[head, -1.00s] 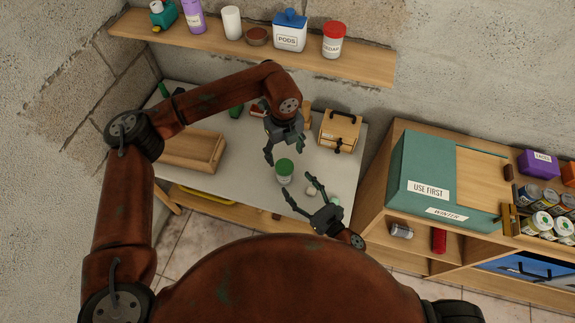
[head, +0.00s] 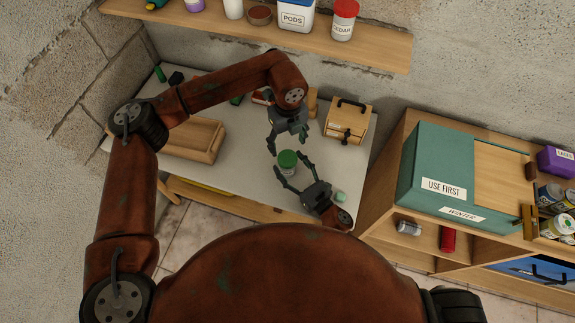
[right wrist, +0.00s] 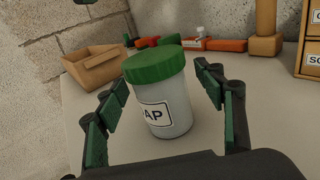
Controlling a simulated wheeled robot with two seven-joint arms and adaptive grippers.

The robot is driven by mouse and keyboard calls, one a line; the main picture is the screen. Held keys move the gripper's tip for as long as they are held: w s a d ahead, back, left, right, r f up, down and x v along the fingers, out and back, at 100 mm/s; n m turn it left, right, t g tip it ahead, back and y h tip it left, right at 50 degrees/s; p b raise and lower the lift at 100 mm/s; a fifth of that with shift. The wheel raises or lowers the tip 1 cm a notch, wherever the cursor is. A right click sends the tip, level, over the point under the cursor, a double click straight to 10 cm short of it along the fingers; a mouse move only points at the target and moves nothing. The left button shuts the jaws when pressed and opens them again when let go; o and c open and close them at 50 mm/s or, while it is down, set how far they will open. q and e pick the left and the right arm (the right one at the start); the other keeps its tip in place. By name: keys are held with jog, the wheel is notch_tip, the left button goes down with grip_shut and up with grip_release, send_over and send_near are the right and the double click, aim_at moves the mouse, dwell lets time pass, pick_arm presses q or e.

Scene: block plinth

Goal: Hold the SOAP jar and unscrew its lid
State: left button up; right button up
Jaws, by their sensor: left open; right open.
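The SOAP jar (right wrist: 165,108) is a white jar with a green lid (right wrist: 155,64), standing on the grey table. Its label reads "AP" in the right wrist view, the rest turned away. In the head view the jar's green lid (head: 287,159) shows, with little of the body below it. My right gripper (head: 291,172) is open, its fingers on both sides of the jar; in the right wrist view gaps show between the fingers (right wrist: 163,98) and the jar. My left gripper (head: 289,145) is open and empty, just above and behind the lid.
A wooden open bin (head: 196,139) stands at the table's left and a small wooden box with a dark handle (head: 347,121) at its back right. A small pale green item (head: 340,197) lies near my right gripper. A shelf (head: 380,46) with jars runs above; a teal cabinet (head: 425,165) stands right.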

jog(key=shift+w+a, duration=0.45)
jog(key=shift+w, duration=0.05)
jog(key=shift+c, duration=0.6)
grip_shut()
